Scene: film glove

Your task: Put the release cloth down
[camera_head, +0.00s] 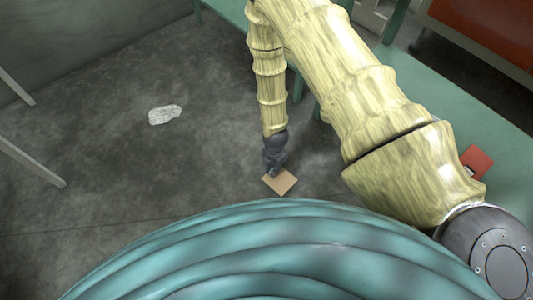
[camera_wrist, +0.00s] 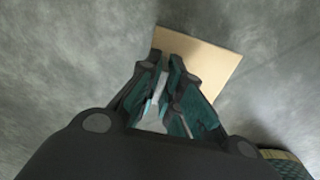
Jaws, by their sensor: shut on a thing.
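The release cloth appears as a flat tan square (camera_head: 280,183), held at the tips of my gripper (camera_head: 271,168) over the grey floor. In the wrist view the tan square (camera_wrist: 208,66) extends beyond the fingertips, up and to the right. My gripper (camera_wrist: 174,68) is shut on its near edge there, and the fingers hide that edge. The cloth looks flat and stiff, without folds. I cannot tell how far it is above the floor.
A pale crumpled piece (camera_head: 165,115) lies on the floor to the left. A green table (camera_head: 455,100) stands at the right, with a small red item (camera_head: 477,158) on it. Grey bars (camera_head: 33,162) stand at the left edge. The floor between is clear.

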